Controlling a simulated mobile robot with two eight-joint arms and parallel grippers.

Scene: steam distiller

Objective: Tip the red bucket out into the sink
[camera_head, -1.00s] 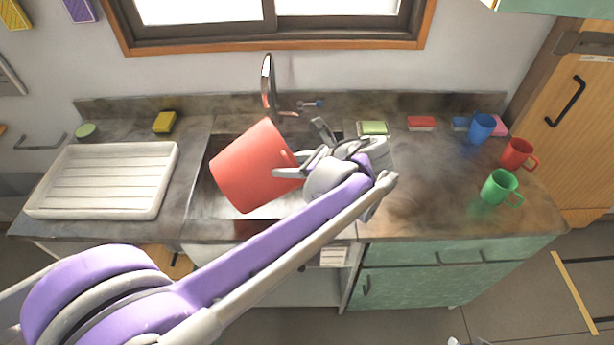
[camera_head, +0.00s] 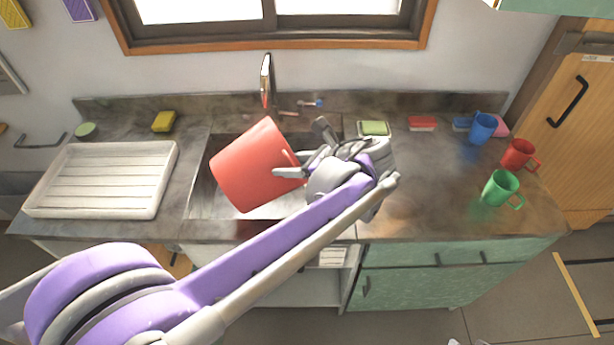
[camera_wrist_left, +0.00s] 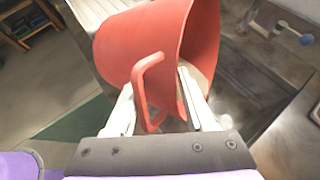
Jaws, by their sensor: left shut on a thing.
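The red bucket (camera_head: 250,168) hangs over the sink (camera_head: 207,197), tilted, below and left of the faucet (camera_head: 267,82). My left gripper (camera_head: 289,168) comes from its right side and is shut on its handle. In the left wrist view the bucket (camera_wrist_left: 140,45) shows large, with its handle (camera_wrist_left: 150,85) between the fingers of my left gripper (camera_wrist_left: 160,110). The bucket's inside is mostly hidden, so I cannot tell what it holds. The bucket and my arm cover much of the sink.
A white drying rack (camera_head: 100,180) lies left of the sink. A blue mug (camera_head: 482,128), a red mug (camera_head: 517,154) and a green mug (camera_head: 499,188) stand on the right counter. Several sponges lie along the back. The counter between sink and mugs is clear.

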